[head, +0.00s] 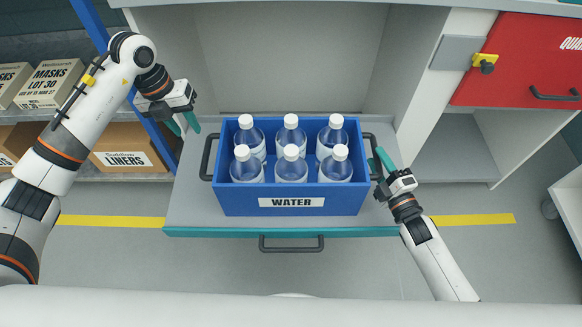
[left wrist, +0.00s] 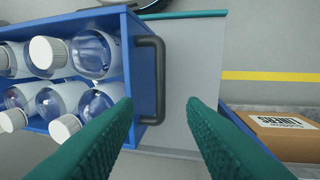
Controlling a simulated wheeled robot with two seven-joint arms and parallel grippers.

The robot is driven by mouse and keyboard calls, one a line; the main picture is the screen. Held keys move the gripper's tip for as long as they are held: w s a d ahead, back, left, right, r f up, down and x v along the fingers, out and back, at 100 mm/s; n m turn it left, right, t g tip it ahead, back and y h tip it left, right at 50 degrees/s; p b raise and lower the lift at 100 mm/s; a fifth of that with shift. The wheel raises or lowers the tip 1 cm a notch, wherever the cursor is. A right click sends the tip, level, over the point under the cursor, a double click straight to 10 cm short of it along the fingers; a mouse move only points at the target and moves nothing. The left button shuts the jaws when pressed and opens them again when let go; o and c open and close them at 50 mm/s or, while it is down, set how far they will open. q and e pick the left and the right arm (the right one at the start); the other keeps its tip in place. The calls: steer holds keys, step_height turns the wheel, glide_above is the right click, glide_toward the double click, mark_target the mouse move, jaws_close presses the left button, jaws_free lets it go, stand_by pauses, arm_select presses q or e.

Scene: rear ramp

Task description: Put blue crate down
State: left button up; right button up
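The blue crate (head: 238,198), labelled WATER, sits upright on the pulled-out grey shelf (head: 190,212). It holds several clear bottles with white caps and has a dark handle on each side. My left gripper (head: 184,124) is open and empty, up and left of the left handle (head: 208,157). In the left wrist view, that handle (left wrist: 158,80) shows beyond the gap between my left fingers (left wrist: 160,104), apart from them. My right gripper (head: 378,160) is at the right handle, its teal fingers around or beside it; whether they are closed on it is unclear.
The shelf has a teal front edge and a dark pull handle (head: 291,244). White cabinet walls stand behind and to the right. A blue-framed rack at left holds a LINERS box (head: 128,148) and MASKS boxes (head: 50,82). A red panel (head: 520,62) is at upper right.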

steer(key=v, duration=1.1)
steer(key=shift+d, duration=0.15)
steer(key=shift+s, duration=0.15)
